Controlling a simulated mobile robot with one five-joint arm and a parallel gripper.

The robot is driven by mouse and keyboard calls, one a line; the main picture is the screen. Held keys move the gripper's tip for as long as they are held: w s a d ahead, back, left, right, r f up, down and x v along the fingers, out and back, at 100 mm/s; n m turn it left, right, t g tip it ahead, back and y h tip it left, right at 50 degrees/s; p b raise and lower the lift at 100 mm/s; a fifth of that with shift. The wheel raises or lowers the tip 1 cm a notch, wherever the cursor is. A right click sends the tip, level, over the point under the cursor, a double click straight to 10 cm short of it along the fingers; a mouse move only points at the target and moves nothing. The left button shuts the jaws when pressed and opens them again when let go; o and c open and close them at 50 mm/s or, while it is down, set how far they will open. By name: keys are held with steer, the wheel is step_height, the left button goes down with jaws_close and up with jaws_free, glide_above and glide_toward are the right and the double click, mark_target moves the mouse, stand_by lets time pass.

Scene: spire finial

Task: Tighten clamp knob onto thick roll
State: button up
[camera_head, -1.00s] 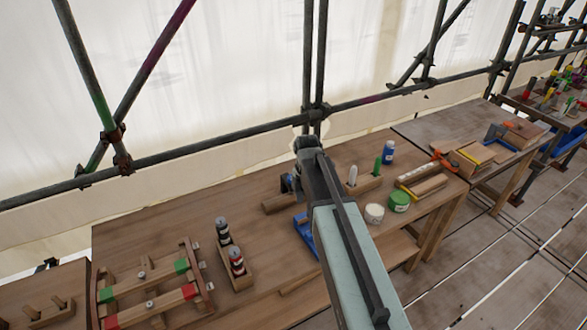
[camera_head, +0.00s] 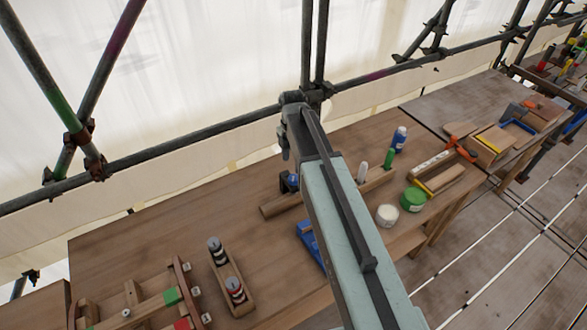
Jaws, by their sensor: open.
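My gripper (camera_head: 284,145) is at the far end of my raised arm, seen small and from behind, above the back of the workbench (camera_head: 130,245). It looks empty. Below it, a dark clamp-like piece with a blue part (camera_head: 290,181) stands by a wooden roll (camera_head: 280,204) lying on the bench. My arm hides part of that roll. A blue tool or bracket (camera_head: 310,240) lies nearer, also partly behind my arm. I cannot make out the clamp knob clearly.
A wooden rack with two striped bottles (camera_head: 233,291) and a wooden frame with coloured blocks (camera_head: 172,296) are at the lower left. Scaffold poles (camera_head: 170,148) run behind the bench.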

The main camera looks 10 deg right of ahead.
mark_target(293, 178)
step_height(293, 178, down, 8)
steer(key=b, duration=0.8)
steer(key=shift+d, duration=0.1)
steer(key=shift+r, duration=0.1)
